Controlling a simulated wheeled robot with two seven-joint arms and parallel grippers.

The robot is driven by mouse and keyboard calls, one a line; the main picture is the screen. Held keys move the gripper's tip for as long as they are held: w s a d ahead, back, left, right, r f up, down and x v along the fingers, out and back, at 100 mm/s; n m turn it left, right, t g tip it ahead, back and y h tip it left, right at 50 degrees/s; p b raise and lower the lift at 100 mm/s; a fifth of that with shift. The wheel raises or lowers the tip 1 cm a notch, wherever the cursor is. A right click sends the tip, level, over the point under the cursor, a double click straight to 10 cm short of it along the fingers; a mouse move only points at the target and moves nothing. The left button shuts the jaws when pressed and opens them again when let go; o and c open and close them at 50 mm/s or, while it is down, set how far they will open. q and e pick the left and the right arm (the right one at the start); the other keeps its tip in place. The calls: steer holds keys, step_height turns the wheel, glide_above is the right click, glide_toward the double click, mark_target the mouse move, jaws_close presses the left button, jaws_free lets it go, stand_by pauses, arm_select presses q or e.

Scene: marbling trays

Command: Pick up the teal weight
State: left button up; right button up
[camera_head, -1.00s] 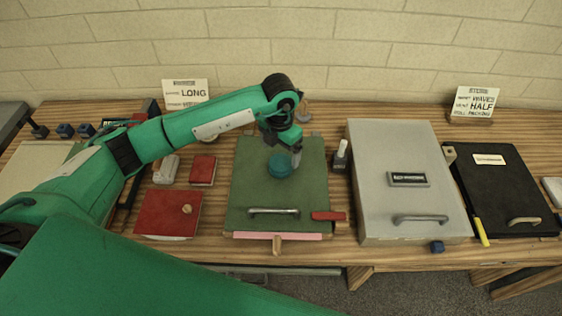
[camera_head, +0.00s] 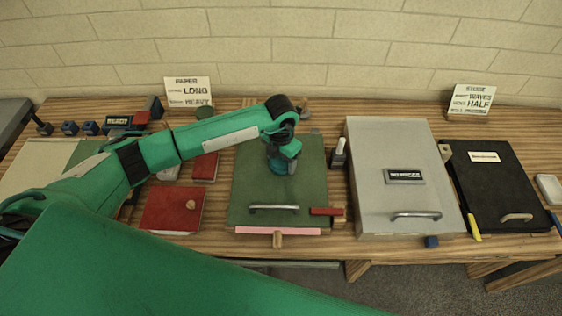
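The teal weight (camera_head: 278,167) sits on the green lid (camera_head: 250,200) of a flat box near the middle of the table. Only a small part of it shows, because my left gripper (camera_head: 285,163) is right above or around it, pointing down. The fingertips are hidden by the wrist and blend with the weight, so I cannot tell whether they touch it or whether they are open. My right gripper is not in view.
A bar handle (camera_head: 274,208) and a red block (camera_head: 326,211) are at the green lid's front. A grey case (camera_head: 390,150) and a black case (camera_head: 498,190) stand to the right. A red box (camera_head: 165,212) and a smaller red box (camera_head: 205,168) are to the left.

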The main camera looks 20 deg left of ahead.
arm_select(q)
steer(key=shift+r, duration=0.1)
steer(key=c, duration=0.8)
steer(key=shift+r, duration=0.1)
